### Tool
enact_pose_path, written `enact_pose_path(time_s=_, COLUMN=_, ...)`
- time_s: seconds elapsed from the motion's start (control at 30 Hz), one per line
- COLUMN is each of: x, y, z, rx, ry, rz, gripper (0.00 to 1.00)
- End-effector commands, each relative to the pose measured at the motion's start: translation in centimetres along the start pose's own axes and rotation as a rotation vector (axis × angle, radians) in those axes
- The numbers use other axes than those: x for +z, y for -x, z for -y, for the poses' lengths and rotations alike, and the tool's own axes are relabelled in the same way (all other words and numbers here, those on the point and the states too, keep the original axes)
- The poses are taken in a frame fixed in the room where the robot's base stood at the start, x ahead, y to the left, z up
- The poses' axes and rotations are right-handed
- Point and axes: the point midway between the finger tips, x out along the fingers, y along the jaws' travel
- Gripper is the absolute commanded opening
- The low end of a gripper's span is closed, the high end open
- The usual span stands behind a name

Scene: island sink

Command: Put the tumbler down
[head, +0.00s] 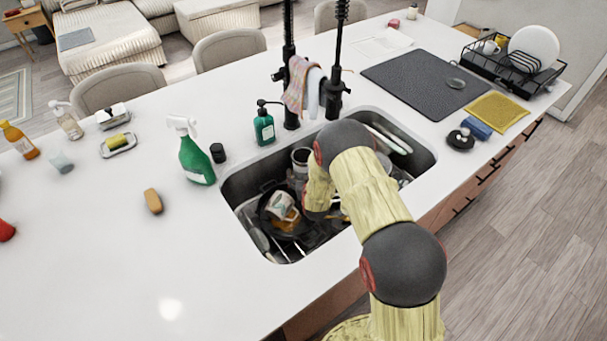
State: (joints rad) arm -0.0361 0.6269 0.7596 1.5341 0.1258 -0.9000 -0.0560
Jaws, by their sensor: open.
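A small clear glass (62,162), which looks like a tumbler, stands on the left of the white counter, apart from my arm. Another cup-like vessel (301,158) shows in the sink (232,190), partly behind my arm; I cannot tell whether it is a tumbler. My arm reaches over the sink's front edge and its last visible link bends down into the basin. My gripper is hidden behind this link, so its fingers and anything between them do not show.
The sink holds a dark pan (268,208), a patterned cup (281,204) and other dishes. A green spray bottle (196,160), a soap pump (264,128) and a black faucet (291,75) stand around it. The front left counter is clear beyond a sponge (153,201).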

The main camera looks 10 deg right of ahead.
Motion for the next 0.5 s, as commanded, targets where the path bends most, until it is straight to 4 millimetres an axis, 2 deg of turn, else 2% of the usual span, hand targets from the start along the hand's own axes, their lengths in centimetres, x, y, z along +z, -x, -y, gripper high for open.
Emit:
enact_pose_path(time_s=0.3, x=-0.4, y=0.2, z=0.0, rx=0.0, ry=0.0, rz=0.0, gripper=0.74)
enact_pose_path(time_s=0.37, x=-0.4, y=0.8, z=0.0, rx=0.0, ry=0.0, rz=0.0, gripper=0.74)
enact_pose_path(time_s=0.5, x=-0.5, y=3.4, z=0.0, rx=-0.001, ry=0.001, rz=0.001, gripper=0.74)
